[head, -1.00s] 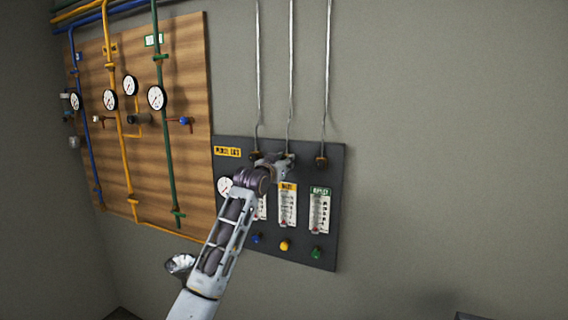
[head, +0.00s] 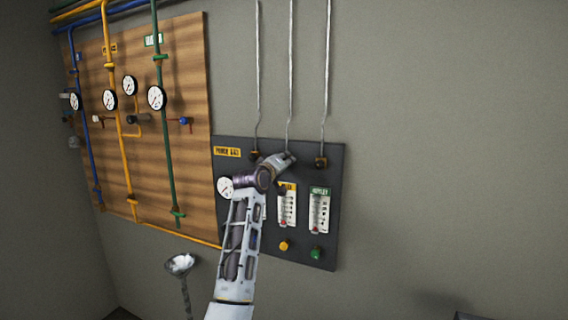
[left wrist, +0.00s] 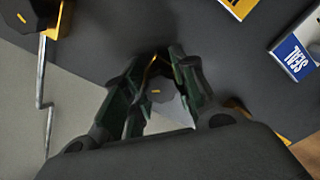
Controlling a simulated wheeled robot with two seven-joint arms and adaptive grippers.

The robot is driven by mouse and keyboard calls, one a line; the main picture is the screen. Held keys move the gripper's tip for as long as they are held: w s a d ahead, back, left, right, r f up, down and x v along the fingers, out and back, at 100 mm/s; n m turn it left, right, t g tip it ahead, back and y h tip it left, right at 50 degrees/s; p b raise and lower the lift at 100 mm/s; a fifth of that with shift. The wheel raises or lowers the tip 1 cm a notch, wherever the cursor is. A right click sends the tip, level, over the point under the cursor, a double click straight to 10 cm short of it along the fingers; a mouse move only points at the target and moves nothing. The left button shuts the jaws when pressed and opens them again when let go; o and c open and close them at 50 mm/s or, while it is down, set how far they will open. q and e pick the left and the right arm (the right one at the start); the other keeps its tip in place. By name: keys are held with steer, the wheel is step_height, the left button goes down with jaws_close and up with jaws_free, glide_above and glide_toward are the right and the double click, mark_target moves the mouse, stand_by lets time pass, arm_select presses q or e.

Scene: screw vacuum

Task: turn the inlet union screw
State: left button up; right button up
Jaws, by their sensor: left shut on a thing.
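The dark purge panel (head: 228,145) hangs on the wall with metal tubes entering union fittings along its top. The left union (head: 254,156) and right union (head: 320,162) show in the head view. My left gripper (head: 287,158) is at the middle union, which it hides there. In the left wrist view my left gripper's fingers (left wrist: 158,80) are closed around a dark fitting with a small yellow mark (left wrist: 157,92). Another dark fitting with a yellow edge (left wrist: 22,18) and a bent tube shows at upper left there. My right gripper is out of view.
Below are flow meters (head: 319,212), a yellow knob (head: 284,246), a green knob (head: 316,254) and a gauge (head: 225,187). A wooden board (head: 185,60) with pipes and gauges is at left. The wall at right is clear.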

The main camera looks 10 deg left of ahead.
arm_select(q)
steer(key=shift+r+n, duration=0.25)
steer(key=shift+n, duration=0.75)
steer(key=o, duration=1.1)
steer(key=shift+w+d+f, duration=0.1)
steer(key=shift+w+f, duration=0.1)
steer(key=shift+w, duration=0.05)
steer(key=shift+c, duration=0.2)
steer(key=shift+s, duration=0.25)
steer(key=shift+s+f, duration=0.1)
steer(key=s+a, duration=0.2)
steer(key=s, duration=0.9)
steer(key=shift+a, duration=0.15)
steer(key=shift+s, duration=0.1)
